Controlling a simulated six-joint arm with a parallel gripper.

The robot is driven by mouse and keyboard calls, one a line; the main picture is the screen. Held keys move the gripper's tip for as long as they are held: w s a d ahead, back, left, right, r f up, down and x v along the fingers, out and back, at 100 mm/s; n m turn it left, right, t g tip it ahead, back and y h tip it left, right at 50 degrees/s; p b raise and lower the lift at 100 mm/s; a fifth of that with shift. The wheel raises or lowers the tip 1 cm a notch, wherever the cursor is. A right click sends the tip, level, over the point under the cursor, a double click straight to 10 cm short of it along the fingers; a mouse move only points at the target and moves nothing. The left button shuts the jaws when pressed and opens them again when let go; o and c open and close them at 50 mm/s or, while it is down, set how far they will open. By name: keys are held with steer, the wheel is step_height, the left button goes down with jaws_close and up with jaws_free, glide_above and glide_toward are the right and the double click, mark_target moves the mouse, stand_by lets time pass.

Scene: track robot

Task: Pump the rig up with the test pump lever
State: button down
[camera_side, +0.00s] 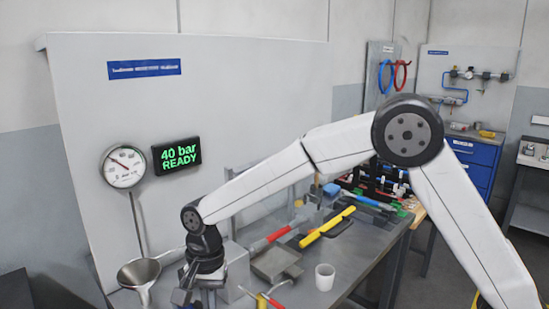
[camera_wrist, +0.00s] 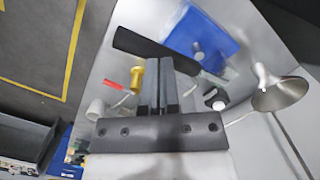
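My gripper (camera_wrist: 158,62) points away from the wrist camera, its two dark fingers close together with only a thin gap. The fingertips reach a black bar (camera_wrist: 127,41), seemingly the pump lever, which crosses over a blue box-like body (camera_wrist: 212,35). They overlap its edge in the picture; I cannot tell whether they touch or pinch it. In the side view my gripper (camera_side: 183,297) is low at the bottom edge, beside the metal funnel (camera_side: 139,272); the lever is not clear there. The round gauge (camera_side: 124,166) hangs beside a green display (camera_side: 177,155) reading "40 bar READY".
The grey bench (camera_side: 352,257) holds a shallow tray (camera_side: 276,264), a white cup (camera_side: 324,277), a red-handled tool (camera_side: 272,239) and a yellow tool (camera_side: 327,226). The funnel also shows in the wrist view (camera_wrist: 280,94). The panel (camera_side: 240,110) stands behind my gripper.

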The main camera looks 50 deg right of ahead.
stand_by(0.3)
steer(key=shift+f, duration=1.4)
steer(key=shift+w+d+r, duration=0.3)
steer(key=shift+w+d, duration=0.2)
steer(key=shift+d, duration=0.1)
steer(key=shift+w+d+r, duration=0.3)
steer(key=shift+w+d, duration=0.2)
steer(key=shift+d, duration=0.05)
steer(key=shift+r, duration=0.1)
step_height(320, 180, up, 8)
steer(key=shift+w+d+f, duration=0.2)
steer(key=shift+w+d, duration=0.05)
steer(key=shift+d, duration=0.05)
steer(key=shift+s+a+r, duration=0.2)
steer(key=shift+s+a, duration=0.3)
steer(key=shift+a, duration=0.1)
steer(key=shift+s+a+r, duration=0.2)
steer(key=shift+s+a, duration=0.3)
steer(key=shift+a, duration=0.1)
